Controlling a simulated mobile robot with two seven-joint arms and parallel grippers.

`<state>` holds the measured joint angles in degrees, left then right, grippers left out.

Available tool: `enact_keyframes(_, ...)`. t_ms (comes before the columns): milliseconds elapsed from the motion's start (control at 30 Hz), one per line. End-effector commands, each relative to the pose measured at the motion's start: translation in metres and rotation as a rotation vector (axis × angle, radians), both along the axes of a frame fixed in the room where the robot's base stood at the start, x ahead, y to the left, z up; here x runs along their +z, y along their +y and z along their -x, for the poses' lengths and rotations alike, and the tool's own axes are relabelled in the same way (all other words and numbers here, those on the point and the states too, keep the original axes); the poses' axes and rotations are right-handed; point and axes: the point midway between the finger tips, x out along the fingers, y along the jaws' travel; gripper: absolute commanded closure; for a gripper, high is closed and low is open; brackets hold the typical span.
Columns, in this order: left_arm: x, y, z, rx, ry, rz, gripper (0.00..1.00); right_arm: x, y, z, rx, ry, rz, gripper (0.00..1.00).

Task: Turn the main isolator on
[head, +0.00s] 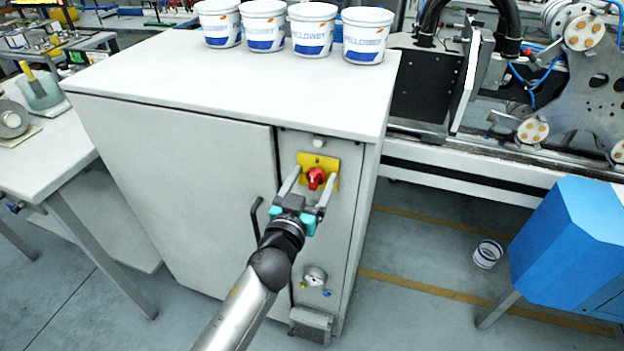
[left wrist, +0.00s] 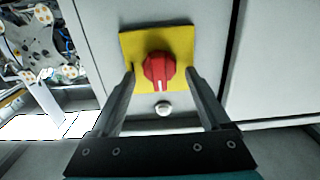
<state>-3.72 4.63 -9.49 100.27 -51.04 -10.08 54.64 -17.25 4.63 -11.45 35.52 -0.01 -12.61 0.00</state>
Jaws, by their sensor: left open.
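The main isolator is a red rotary knob (head: 316,178) on a yellow plate (head: 331,164), set in the narrow right panel of a grey cabinet (head: 170,150). In the left wrist view the red knob (left wrist: 158,70) sits between the finger lines, with a white mark at its lower edge, on the yellow plate (left wrist: 181,42). My left gripper (head: 308,183) is open in front of the knob, one finger on each side of it. I see gaps between the fingers and the knob in the wrist view. My right gripper is not in view.
A pale round button (head: 319,141) is above the plate. A gauge (head: 314,276) is low on the panel. A black door handle (head: 256,220) is left of my gripper. Several white tubs (head: 312,30) stand on the cabinet. A blue box-shaped unit (head: 570,245) is at right.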

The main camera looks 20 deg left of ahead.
Motion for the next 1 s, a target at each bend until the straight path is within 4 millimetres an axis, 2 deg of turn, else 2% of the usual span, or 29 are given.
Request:
enact_keyframes(133, -0.0001, 0.0001, 0.0001, 0.0, 0.0, -0.001, 0.22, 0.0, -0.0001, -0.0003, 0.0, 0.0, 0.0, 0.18)
enact_keyframes(800, -0.0002, 0.0001, 0.0004, 0.0, 0.0, -0.001, 0.97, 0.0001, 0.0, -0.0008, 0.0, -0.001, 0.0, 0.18)
enact_keyframes(833, -0.0002, 0.0001, 0.0004, 0.0, 0.0, -0.001, 1.0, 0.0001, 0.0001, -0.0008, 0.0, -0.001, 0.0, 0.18)
enact_keyframes(1000, -0.0002, 0.0001, 0.0004, 0.0, 0.0, -0.005, 1.0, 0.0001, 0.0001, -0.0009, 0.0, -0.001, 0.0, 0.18)
